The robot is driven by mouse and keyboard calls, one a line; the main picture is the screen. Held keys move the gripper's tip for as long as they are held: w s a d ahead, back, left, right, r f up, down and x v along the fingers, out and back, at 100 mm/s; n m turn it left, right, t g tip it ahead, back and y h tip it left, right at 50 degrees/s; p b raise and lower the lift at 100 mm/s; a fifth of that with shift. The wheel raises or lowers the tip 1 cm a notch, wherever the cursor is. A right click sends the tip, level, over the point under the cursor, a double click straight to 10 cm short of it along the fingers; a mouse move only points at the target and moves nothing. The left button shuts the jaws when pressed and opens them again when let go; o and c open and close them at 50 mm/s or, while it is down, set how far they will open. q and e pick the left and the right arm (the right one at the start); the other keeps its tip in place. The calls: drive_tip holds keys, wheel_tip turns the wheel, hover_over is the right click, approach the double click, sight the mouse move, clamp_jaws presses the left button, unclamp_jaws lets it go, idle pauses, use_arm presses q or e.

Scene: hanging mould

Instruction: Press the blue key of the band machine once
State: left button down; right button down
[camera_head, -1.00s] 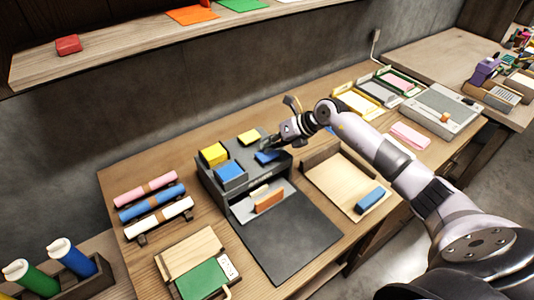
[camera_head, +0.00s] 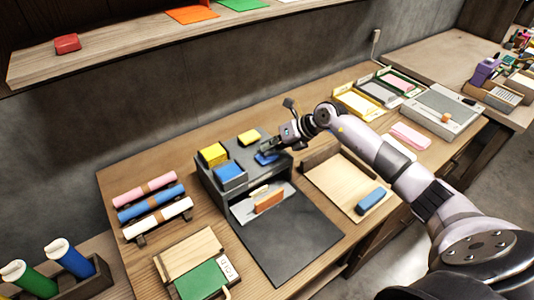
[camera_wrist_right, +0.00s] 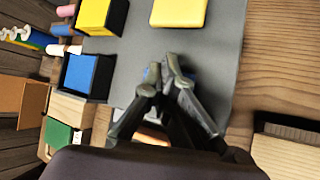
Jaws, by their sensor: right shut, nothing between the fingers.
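The grey band machine (camera_head: 222,187) stands on the table. On its top are a yellow key (camera_head: 249,137) and the blue key (camera_head: 264,159). My right gripper (camera_head: 267,149) is shut and empty, with its fingertips over the blue key, seemingly touching it. In the right wrist view the closed fingertips (camera_wrist_right: 163,72) cover most of the blue key (camera_wrist_right: 151,73), and the yellow key (camera_wrist_right: 179,12) lies clear beyond them. Contact is partly hidden by the fingers. My left gripper is not in view.
Bins with a yellow block (camera_head: 213,154) and a blue block (camera_head: 229,171) sit on the machine's left side. An orange piece (camera_head: 269,201) stands in its front opening. A wooden tray (camera_head: 328,181) with a blue block lies right of it. Rolls (camera_head: 151,204) lie left.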

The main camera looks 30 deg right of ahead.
drive_tip(key=shift+r+p, duration=0.9)
drive_tip(key=shift+r, duration=0.3)
wheel_tip(320, 180, up, 5)
drive_tip(key=p, duration=0.3)
drive_tip(key=shift+p, duration=0.3)
idle(0.5)
